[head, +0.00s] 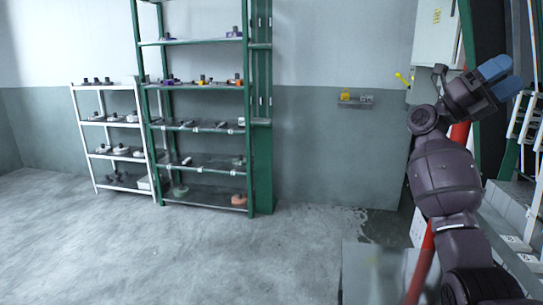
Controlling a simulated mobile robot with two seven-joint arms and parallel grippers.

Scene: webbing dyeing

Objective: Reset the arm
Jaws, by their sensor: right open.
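My right arm rises from the bottom right of the head view, bent upward. My right gripper (502,78) is at its top, with blue fingertips pointing to the upper right. It is open, and I see nothing held between the fingers. The gripper is held up in front of the machinery at the right side. My left arm and left gripper are not in view.
A green shelf rack (248,150) and a lower white rack (74,110), both holding small parts, stand by the far wall. A small wall shelf (366,104) holds a yellow item. A red pole (424,262) passes behind my right arm. The grey floor (200,255) is open.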

